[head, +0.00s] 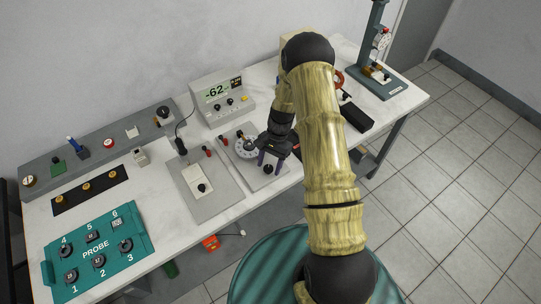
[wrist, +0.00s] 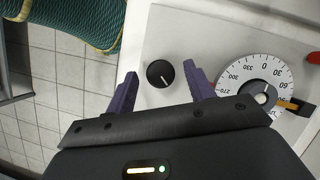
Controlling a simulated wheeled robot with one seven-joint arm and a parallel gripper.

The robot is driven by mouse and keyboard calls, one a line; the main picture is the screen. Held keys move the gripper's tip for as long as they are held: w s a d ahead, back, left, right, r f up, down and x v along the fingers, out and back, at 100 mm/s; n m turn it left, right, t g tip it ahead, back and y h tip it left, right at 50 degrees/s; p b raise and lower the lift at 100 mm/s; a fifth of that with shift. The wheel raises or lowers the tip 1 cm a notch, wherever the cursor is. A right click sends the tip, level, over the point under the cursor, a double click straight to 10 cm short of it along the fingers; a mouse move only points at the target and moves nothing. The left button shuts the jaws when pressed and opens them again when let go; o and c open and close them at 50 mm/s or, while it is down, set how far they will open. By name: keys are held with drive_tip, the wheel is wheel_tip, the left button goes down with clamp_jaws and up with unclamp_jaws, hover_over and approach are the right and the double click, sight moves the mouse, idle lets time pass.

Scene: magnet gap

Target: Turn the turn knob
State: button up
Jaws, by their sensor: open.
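The turn knob (wrist: 160,73) is a small round black knob with a white pointer line, on a light grey panel (wrist: 205,32). In the wrist view it lies between the two purple fingertips of my gripper (wrist: 158,82), with space on both sides, so the fingers appear apart from it. In the head view the knob (head: 268,169) shows just below my gripper (head: 270,160), which is open and empty. A white graduated dial (wrist: 255,82) with an orange tab sits on the same panel, right of the gripper in the wrist view. How high the fingertips are above the panel is unclear.
A meter box (head: 222,97) reading -62 stands behind the panel. A grey panel with a switch (head: 200,187) lies to the left. A teal probe board (head: 97,250) is at the table's front left. A black block (head: 356,117) and a press stand (head: 379,80) are to the right.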

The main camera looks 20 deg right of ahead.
drive_tip(key=b+v, duration=0.3)
drive_tip(key=v, duration=1.4)
drive_tip(key=shift+r, duration=0.2)
drive_tip(key=shift+s, duration=0.1)
drive_tip(key=s+a+r+n+t+h, duration=0.1)
drive_tip(key=s+r+n+t, duration=0.1)
drive_tip(key=s, duration=0.4)
drive_tip(key=s+a+r+n+t+h, duration=0.1)
drive_tip(key=s+a+r+n+t, duration=0.1)
drive_tip(key=s+n, duration=0.2)
drive_tip(key=s+a+r+n+t+h, duration=0.1)
drive_tip(key=s+a+r+n, duration=0.1)
drive_tip(key=s, duration=0.7)
drive_tip(key=shift+s+r+n+t, duration=0.25)
drive_tip(key=shift+r+n+t, duration=0.15)
drive_tip(key=shift+r+n, duration=0.25)
drive_tip(key=shift+a+f, duration=0.15)
drive_tip(key=shift+s, duration=0.1)
